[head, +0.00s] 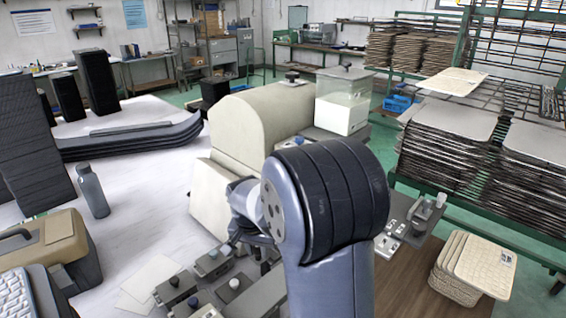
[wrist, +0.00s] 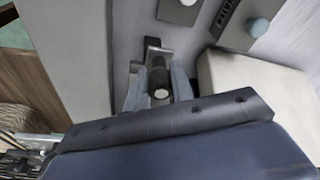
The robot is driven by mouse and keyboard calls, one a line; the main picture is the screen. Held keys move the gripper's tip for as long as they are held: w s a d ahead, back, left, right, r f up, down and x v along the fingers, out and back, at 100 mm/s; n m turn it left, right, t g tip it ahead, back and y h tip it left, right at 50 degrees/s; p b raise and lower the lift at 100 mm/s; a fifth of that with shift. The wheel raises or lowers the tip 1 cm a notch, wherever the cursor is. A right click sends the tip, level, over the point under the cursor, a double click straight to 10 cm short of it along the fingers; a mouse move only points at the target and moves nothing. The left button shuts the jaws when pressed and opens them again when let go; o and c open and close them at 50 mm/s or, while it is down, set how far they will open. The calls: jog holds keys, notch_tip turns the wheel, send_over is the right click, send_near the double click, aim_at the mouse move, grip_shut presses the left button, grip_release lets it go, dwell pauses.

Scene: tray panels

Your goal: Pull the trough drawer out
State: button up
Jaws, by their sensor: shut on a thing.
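In the wrist view, my gripper (wrist: 159,82) has its two grey fingers on either side of a dark knob-like handle (wrist: 160,75) with a pale round end. The fingers are shut on it. The handle stands on a small metal bracket (wrist: 152,43) beside a pale grey panel. I take this to be the trough drawer's handle; the drawer body cannot be made out, and how far out it is cannot be told. In the head view, my arm hides the fingers and the handle in front of the cream machine (head: 232,142).
A clear-sided container (head: 343,113) stands behind the machine. Small grey blocks with knobs (head: 212,262) lie at the front. A grey bottle (head: 92,190) and a tan case (head: 48,243) stand left. Stacked cream trays (head: 478,262) sit on the brown surface at right.

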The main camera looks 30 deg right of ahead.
jog(key=o, duration=0.7)
notch_tip(320, 180, up, 7)
jog(key=p, duration=0.5)
jog(key=shift+f, duration=0.1)
notch_tip(320, 180, down, 7)
jog(key=b, duration=0.5)
jog(key=shift+w+d, duration=0.2)
jog(key=shift+d, duration=0.2)
